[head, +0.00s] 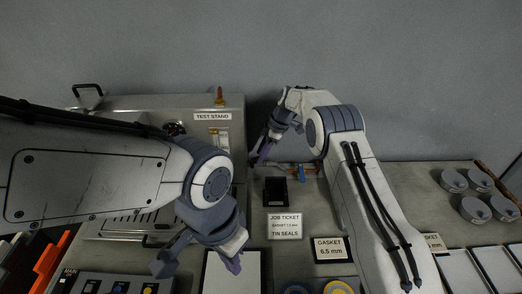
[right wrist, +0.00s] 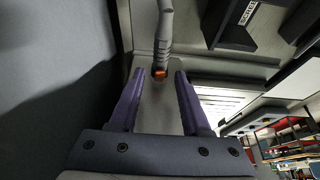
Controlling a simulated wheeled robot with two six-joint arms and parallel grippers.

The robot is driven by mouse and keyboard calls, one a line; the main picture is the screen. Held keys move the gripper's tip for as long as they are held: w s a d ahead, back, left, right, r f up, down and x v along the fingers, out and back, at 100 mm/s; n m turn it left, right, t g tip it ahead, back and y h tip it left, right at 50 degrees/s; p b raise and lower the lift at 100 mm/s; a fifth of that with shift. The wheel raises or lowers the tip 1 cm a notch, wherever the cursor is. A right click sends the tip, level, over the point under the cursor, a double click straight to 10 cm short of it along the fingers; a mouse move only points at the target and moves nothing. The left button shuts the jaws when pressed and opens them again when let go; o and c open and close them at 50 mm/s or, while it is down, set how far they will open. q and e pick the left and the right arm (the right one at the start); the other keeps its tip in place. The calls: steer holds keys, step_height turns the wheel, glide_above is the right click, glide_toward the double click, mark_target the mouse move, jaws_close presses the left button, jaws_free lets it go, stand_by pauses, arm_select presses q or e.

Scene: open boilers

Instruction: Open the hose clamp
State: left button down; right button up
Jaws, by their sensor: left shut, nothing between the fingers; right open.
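In the right wrist view a grey hose-like tube (right wrist: 166,25) comes down from the top and meets a small orange-red piece (right wrist: 160,72). I cannot tell whether this piece is the hose clamp. My right gripper (right wrist: 159,75) is open, with its purple fingers on either side of the orange piece; contact cannot be told. In the head view the right gripper (head: 261,154) is beside the right side of the test stand (head: 160,103), and the tube there is not clear. My left gripper (head: 234,264) is shut and empty, low in front of the stand.
A job ticket card (head: 284,226), a gasket card (head: 330,250) and a small black holder (head: 275,191) are on the bench. Several grey tins (head: 472,209) are at the right. A grey wall (head: 380,60) is behind.

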steer(key=shift+a+f, duration=0.1)
steer(key=shift+f, duration=0.1)
steer(key=shift+c, duration=0.3)
jaws_close()
steer(key=shift+a+r+h, duration=0.15)
steer(key=shift+a+h, duration=0.15)
steer(key=shift+h, duration=0.3)
steer(key=shift+a+r+h, duration=0.15)
steer(key=shift+r+h, duration=0.1)
steer(key=shift+h, duration=0.55)
steer(key=shift+o, duration=0.3)
jaws_free()
